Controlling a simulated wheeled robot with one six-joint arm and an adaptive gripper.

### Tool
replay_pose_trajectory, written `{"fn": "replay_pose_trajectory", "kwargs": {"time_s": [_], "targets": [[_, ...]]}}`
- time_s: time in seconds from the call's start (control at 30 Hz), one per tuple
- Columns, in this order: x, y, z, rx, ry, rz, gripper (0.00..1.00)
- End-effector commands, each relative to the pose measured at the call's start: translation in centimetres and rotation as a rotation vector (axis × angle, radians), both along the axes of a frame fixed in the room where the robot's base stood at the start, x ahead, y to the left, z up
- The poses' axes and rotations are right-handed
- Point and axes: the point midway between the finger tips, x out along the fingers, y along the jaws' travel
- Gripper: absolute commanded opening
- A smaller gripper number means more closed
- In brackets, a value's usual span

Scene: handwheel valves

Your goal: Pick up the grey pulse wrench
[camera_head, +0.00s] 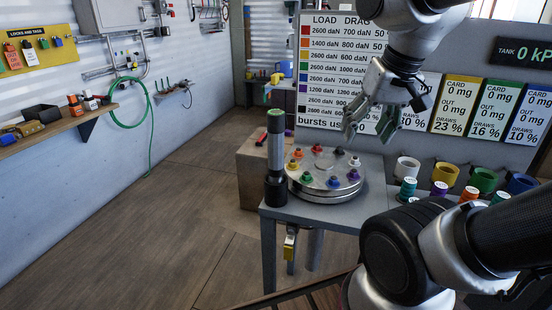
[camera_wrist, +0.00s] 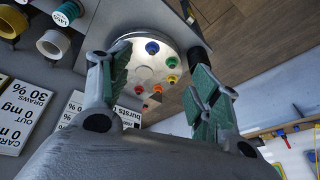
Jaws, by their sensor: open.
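An upright grey cylinder (camera_head: 276,145) with a dark lower end and a green top stands at the left corner of the grey table (camera_head: 305,214). It may be the grey pulse wrench, but I cannot tell for certain. In the wrist view, a dark upright shape beside the round plate is partly hidden behind a finger. My gripper (camera_head: 370,124) is open and empty, above and behind the round metal plate (camera_head: 343,191), to the right of the cylinder and apart from it. In the wrist view, my gripper's (camera_wrist: 160,85) green-padded fingers are spread with the plate between them.
The plate carries several coloured knobs. Coloured cups (camera_head: 484,180) and thread-like spools (camera_head: 439,188) line the right side. A load chart board (camera_head: 340,72) stands behind. A shelf (camera_head: 62,126) and a green hose (camera_head: 149,122) are on the left wall. The left floor is clear.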

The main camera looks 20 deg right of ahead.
Motion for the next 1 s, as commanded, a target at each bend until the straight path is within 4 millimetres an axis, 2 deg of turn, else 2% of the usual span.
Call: {"fn": "replay_pose_trajectory", "kwargs": {"time_s": [0.17,0.37,0.47,0.6,0.7,0.8,1.0], "targets": [[2.0,1.1,0.7,0.062,0.034,-0.141,0.62],[5.4,3.3,1.7,0.156,0.094,-0.395,0.62],[8.0,5.2,2.1,0.214,0.142,-0.592,0.62],[12.2,9.1,2.2,0.285,0.215,-0.934,0.62],[14.8,12.0,1.9,0.319,0.254,-1.166,0.62],[16.5,14.3,1.4,0.334,0.279,-1.355,0.62],[16.6,14.5,0.4,0.279,0.280,-1.605,0.62]]}}
